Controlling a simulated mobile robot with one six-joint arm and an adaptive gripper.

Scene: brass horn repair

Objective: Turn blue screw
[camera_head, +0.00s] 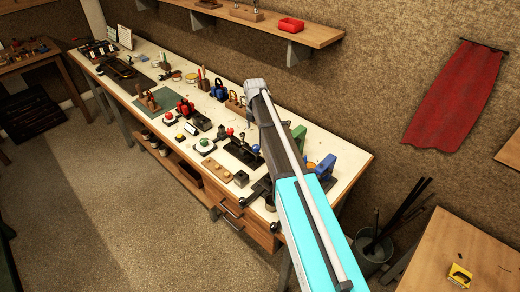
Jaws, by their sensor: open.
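I cannot make out a blue screw for certain at this size. Small blue things stand on the long white-topped workbench (309,151): a blue clamp-like tool (219,92) at the middle back and a larger blue tool (326,166) near the right end. My arm reaches in from the lower right over the right half of the bench, and its far end is a grey joint above the bench. My gripper cannot be made out; it is hidden behind the arm or out of sight. The arm covers part of the bench top and what stands there.
Several small tools crowd the bench, among them a red clamp-like tool (185,107) and a wooden block with holes (216,170). A bucket of rods (374,245) stands right of the bench. The floor in front is clear.

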